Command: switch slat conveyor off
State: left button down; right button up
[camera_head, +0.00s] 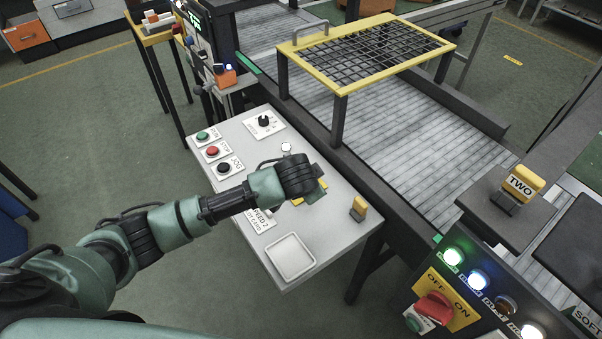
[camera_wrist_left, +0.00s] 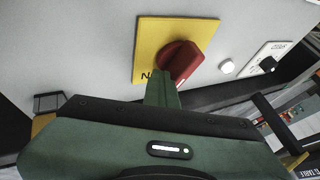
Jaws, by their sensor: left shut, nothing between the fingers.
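The slat conveyor (camera_head: 385,125) runs diagonally with grey slats under a yellow-framed mesh guard (camera_head: 365,48). A white control table (camera_head: 325,235) stands along its near side. My left gripper (camera_head: 303,183) is over this table, shut and empty, hiding most of a yellow plate (camera_head: 322,184). The left wrist view shows that yellow plate (camera_wrist_left: 150,40) with a red rotary knob (camera_wrist_left: 184,62) and a letter N partly visible. My shut fingers (camera_wrist_left: 163,92) are right at the knob's lower left; I cannot tell whether they touch. My right gripper is not in view.
Green, red and black buttons (camera_head: 212,151) and a black dial (camera_head: 264,121) sit on the table, with a white tray (camera_head: 291,257) at its near end. Another panel at lower right has a red OFF/ON switch (camera_head: 433,307).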

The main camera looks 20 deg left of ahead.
pick_arm(q)
jog(key=n, duration=0.1)
jog(key=n+y+p, duration=0.1)
jog(key=p, duration=0.1)
jog(key=shift+w+d+r+n+y, duration=0.15)
jog(key=shift+w+d+n+y, duration=0.15)
jog(key=shift+w+n, duration=0.1)
jog(key=shift+w+n+g+y+p, duration=0.25)
jog(key=shift+n+g+y+p, duration=0.25)
jog(key=shift+n, duration=0.4)
jog(key=n, duration=0.1)
jog(key=n+y, duration=0.1)
jog(key=shift+w+n+g+y, duration=0.3)
jog(key=shift+w+g, duration=0.1)
jog(key=n, duration=0.1)
jog(key=w+n+g+y, duration=0.1)
jog(key=shift+n, duration=0.4)
jog(key=shift+a+f, duration=0.1)
jog(key=shift+f, duration=0.1)
jog(key=shift+w+a, duration=0.1)
jog(key=shift+w, duration=0.05)
